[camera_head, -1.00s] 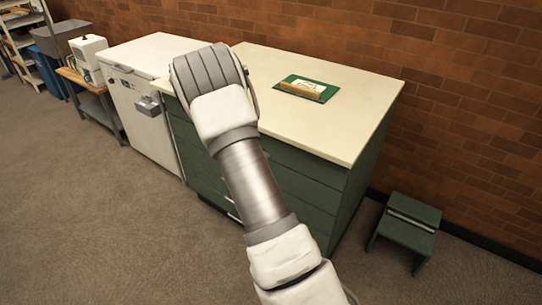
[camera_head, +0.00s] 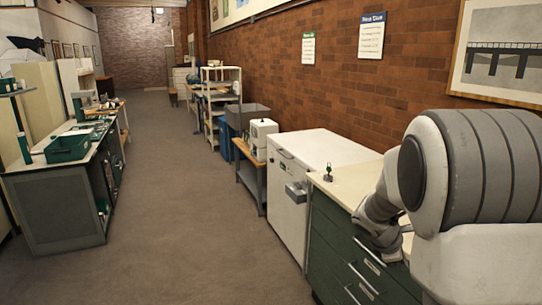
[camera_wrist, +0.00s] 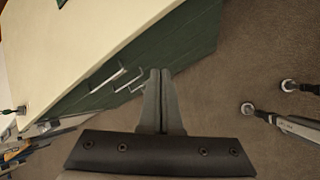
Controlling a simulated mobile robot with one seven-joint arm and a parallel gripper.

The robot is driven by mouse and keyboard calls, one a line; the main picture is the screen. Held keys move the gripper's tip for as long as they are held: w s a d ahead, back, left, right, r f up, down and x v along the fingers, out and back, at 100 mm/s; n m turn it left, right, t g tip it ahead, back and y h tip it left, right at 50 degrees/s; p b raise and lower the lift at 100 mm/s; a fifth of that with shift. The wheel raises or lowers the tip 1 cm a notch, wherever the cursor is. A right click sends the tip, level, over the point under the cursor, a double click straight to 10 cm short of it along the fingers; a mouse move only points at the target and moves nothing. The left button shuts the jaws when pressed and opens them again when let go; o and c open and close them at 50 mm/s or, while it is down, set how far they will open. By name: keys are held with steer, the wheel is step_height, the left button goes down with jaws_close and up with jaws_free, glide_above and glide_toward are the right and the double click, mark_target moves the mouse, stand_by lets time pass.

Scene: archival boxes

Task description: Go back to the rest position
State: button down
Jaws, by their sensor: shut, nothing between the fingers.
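My gripper (camera_wrist: 162,75) shows in the wrist view with its two grey fingers together and nothing between them. It points out past the drawer front of the green cabinet (camera_wrist: 190,45), with floor below. In the head view my arm fills the right side, folded over the cabinet's cream top (camera_head: 350,187); the fingertips cannot be made out there. The drawers (camera_head: 345,262) look shut.
A small dark item (camera_head: 328,173) stands on the cabinet top near the white chest unit (camera_head: 320,150). A workbench with a green tray (camera_head: 68,148) stands at left. The carpeted aisle (camera_head: 175,190) between is clear.

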steer(key=s+a+r+m+y, duration=0.2)
steer(key=s+a+r+m, duration=0.3)
steer(key=s, duration=0.3)
steer(key=s+a+r+m+t+y+p, duration=0.1)
steer(key=s+a+r+m+y, duration=0.1)
steer(key=s+a+r+m, duration=0.2)
steer(key=s+a+r+m+t+y+p, duration=0.1)
steer(key=s+a+r+m+y, duration=0.2)
steer(key=s+a, duration=0.6)
steer(key=s+r+m, duration=0.2)
steer(key=s, duration=0.2)
steer(key=shift+a+r+m, duration=0.2)
steer(key=shift+r+m, duration=0.1)
steer(key=shift+r, duration=0.05)
